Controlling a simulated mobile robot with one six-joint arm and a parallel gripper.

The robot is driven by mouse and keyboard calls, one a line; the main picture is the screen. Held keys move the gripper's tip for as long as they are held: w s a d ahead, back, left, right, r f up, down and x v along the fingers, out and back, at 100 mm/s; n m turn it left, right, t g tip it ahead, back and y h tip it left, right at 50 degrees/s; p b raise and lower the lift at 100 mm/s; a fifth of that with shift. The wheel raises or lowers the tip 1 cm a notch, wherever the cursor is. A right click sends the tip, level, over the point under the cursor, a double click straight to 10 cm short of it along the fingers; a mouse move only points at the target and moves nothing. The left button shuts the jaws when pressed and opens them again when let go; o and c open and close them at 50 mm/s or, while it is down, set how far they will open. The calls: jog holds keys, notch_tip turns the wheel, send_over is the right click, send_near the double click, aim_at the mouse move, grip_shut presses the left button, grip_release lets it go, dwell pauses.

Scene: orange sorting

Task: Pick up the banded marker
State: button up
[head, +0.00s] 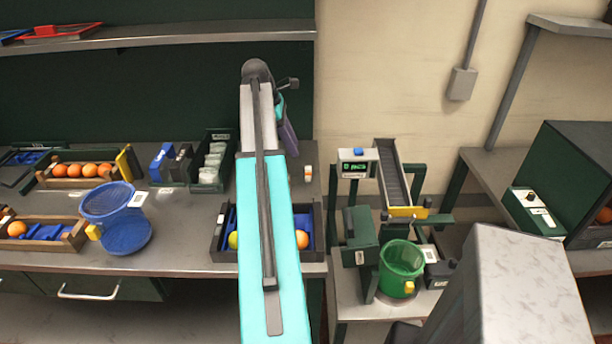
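A small upright white piece with an orange band (308,173) stands on the back of the grey bench, just right of my arm. It is probably the banded marker, but it is too small to tell for sure. My arm reaches forward across the bench from the bottom of the head view. A teal and purple part at its far end, seemingly my gripper (287,128), shows above and left of the banded piece, apart from it in the picture. The fingertips are hidden or too small to make out, so open or shut does not show.
Under my arm is a dark tray (319,232) with fruit. To the left are a blue basket (127,235), orange crates and a dark box of packets (206,187). To the right are a small conveyor (393,178) and a green bucket (400,268). A shelf (180,36) overhangs the back.

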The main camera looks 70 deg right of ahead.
jog(key=shift+f, duration=0.1)
jog(key=p, duration=0.2)
send_near(308, 180)
jog(key=shift+s+d+f, duration=0.7)
jog(key=shift+s+f, duration=0.05)
jog(key=shift+f, duration=0.2)
jog(key=shift+s+f, duration=0.1)
jog(key=shift+f, duration=0.2)
jog(key=shift+f, duration=0.1)
jog(key=shift+p+x, duration=1.05)
jog(key=shift+x, duration=1.5)
jog(key=shift+d, duration=0.15)
grip_shut()
